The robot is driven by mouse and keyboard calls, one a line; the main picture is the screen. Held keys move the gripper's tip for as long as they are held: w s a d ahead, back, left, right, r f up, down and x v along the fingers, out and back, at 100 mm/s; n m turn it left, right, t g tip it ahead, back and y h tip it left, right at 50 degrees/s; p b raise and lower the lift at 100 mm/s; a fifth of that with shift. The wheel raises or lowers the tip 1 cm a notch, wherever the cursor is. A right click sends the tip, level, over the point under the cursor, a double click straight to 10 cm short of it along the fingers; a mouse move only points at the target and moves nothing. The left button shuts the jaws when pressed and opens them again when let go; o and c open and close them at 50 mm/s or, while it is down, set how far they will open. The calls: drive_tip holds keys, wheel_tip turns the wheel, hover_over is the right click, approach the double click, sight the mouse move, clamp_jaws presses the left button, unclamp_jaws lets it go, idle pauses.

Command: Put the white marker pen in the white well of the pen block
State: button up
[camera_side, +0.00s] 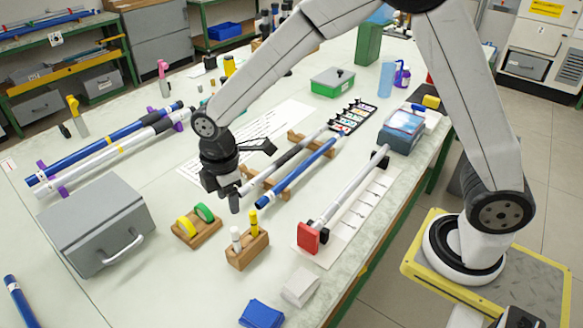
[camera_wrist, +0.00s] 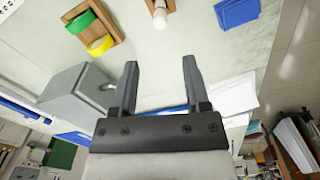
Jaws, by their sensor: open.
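The wooden pen block (camera_side: 247,258) stands on the bench in front of my gripper in the side view. The white marker pen (camera_side: 236,239) stands upright at its left end, seemingly in a well. A yellow marker (camera_side: 254,224) stands at its right end. In the wrist view the white marker (camera_wrist: 160,18) shows near the top edge, with part of the block (camera_wrist: 168,4) cut off. My gripper (camera_side: 246,174) is open and empty, above the bench and behind the block, apart from the marker. Its two fingers (camera_wrist: 160,64) are wide apart. The well colours cannot be made out.
A wooden holder (camera_side: 190,237) with green and yellow rings is left of the block. A grey box (camera_side: 95,225) stands farther left. Blue and black rods (camera_side: 296,172) lie on supports behind. A white pad (camera_side: 300,287) and a blue one (camera_side: 261,314) lie in front.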

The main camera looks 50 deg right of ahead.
idle(0.3)
drive_tip(key=s+d+m+t, duration=0.2)
drive_tip(key=s+d+m, duration=1.1)
drive_tip(key=d+m, duration=0.2)
drive_tip(key=shift+r+t, duration=0.3)
drive_tip(key=shift+r, duration=0.1)
drive_tip(key=shift+w, duration=0.1)
idle(0.4)
